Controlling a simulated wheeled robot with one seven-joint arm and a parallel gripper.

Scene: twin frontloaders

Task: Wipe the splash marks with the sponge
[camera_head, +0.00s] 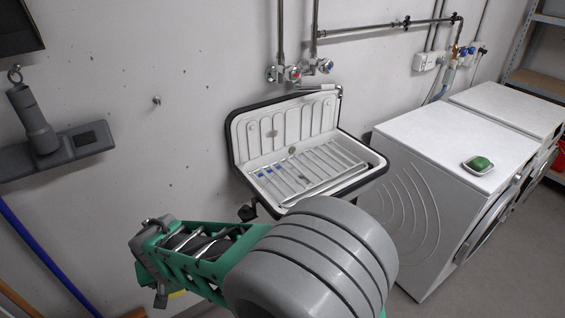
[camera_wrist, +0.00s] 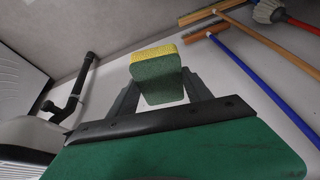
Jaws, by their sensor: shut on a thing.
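My gripper (camera_wrist: 158,90) is shut on a sponge (camera_wrist: 158,76), yellow on one side and green on the other, seen between the two dark fingers in the wrist view. In the head view my green and grey arm is at the lower middle, in front of and below the white sink (camera_head: 240,140); a small yellow patch shows under it, perhaps the sponge. The sponge is apart from the sink. Small blue marks (camera_head: 266,172) show on the sink's slatted rack; I cannot tell whether they are splash marks. Small dark spots dot the wall.
Taps and pipes (camera_head: 300,72) are above the sink. White frontloaders (camera_head: 450,130) stand at right, one bearing a green item on a dish (camera_head: 478,164). A blue pole (camera_head: 45,255) leans at left. Long-handled tools (camera_wrist: 268,85) show in the wrist view.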

